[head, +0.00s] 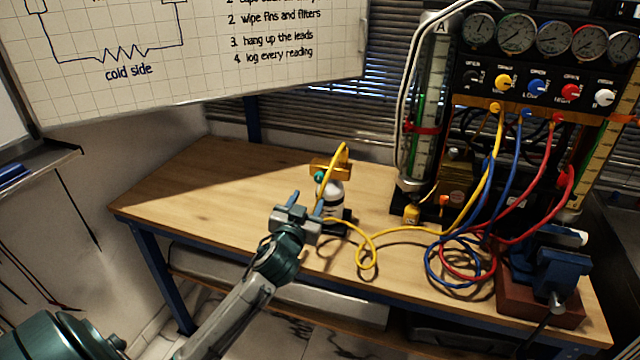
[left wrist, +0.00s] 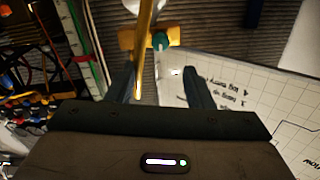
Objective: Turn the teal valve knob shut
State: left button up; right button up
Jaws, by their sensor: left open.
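The teal valve knob (head: 320,177) sits at the left side of a brass valve block (head: 330,167), on top of a small white and dark cylinder (head: 332,192) standing on the bench. My left gripper (head: 307,200) is just in front of and left of the cylinder in the head view. In the left wrist view the knob (left wrist: 159,41) shows beyond the two spread fingers (left wrist: 165,85), roughly between them and apart from them. The left gripper is open and empty. My right gripper is not in view.
A yellow hose (head: 375,235) runs from the valve block across the wooden bench (head: 205,190) to the gauge panel (head: 540,75). Blue and red hoses (head: 460,260) lie coiled at right, near a blue vise (head: 550,265). The bench's left part is clear.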

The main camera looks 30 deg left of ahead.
aim_at(318, 179)
pick_arm(q)
jog(key=p+x, duration=0.2)
jog(key=x, duration=0.6)
jog(key=shift+f, duration=0.1)
jog(key=shift+w+a, duration=0.15)
jog(key=shift+w, duration=0.35)
jog(key=shift+w+f, duration=0.1)
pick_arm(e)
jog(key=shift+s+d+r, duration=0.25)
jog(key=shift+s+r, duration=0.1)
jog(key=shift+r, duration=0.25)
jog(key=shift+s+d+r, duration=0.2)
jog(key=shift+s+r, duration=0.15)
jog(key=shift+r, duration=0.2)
pick_arm(q)
jog(key=shift+c, duration=0.5)
jog(key=c, duration=0.9)
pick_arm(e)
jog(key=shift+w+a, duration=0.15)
